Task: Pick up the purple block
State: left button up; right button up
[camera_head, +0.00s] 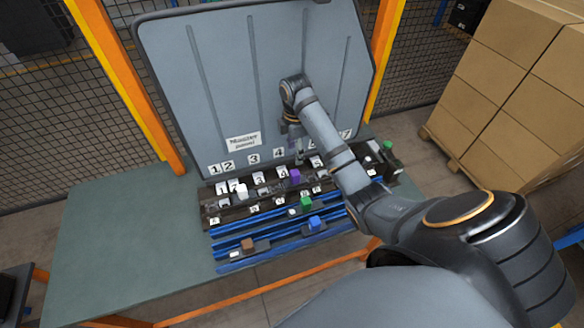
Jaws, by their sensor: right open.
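The purple block (295,176) sits in the upper dark row of the numbered rack (222,221), near the middle of the table. My right gripper (299,157) is open and hangs just above and behind the purple block, close to the grey panel. Its fingers are small in this view, and I cannot tell whether they touch the block. My right arm reaches in from the lower right and covers part of the rack's right side. My left gripper is not in view.
A white block (242,191), a brown block (248,244), a blue block (314,222) and green blocks (306,202) stand on the rack. An upright grey door panel (220,80) rises behind it. The table's left side (110,235) is clear. Stacked cartons (510,90) stand at the right.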

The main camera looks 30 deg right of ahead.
aim_at(296, 172)
jog(key=shift+s+f+b, duration=0.35)
jog(key=shift+f+b, duration=0.25)
jog(key=shift+b, duration=0.05)
jog(key=shift+s+f+b, duration=0.3)
jog(key=shift+f+b, duration=0.3)
jog(key=f+b, duration=0.2)
jog(key=shift+w+a+f, duration=0.1)
jog(key=shift+w+f, duration=0.2)
jog(key=shift+f, duration=0.1)
jog(key=shift+w+f, duration=0.1)
jog(key=shift+w, duration=0.1)
jog(key=shift+s+a+f+b, duration=0.1)
jog(key=shift+s+f+b, duration=0.15)
jog(key=shift+f+b, duration=0.25)
jog(key=shift+s+f+b, duration=0.2)
jog(key=shift+f+b, duration=0.2)
jog(key=shift+b, duration=0.15)
notch_tip(296, 172, down, 2)
jog(key=shift+s+a+f+p, duration=0.1)
jog(key=shift+s+p, duration=0.05)
jog(key=shift+p, duration=0.3)
jog(key=shift+f, duration=0.4)
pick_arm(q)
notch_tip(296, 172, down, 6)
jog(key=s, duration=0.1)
pick_arm(e)
jog(key=shift+r, duration=0.1)
grip_shut()
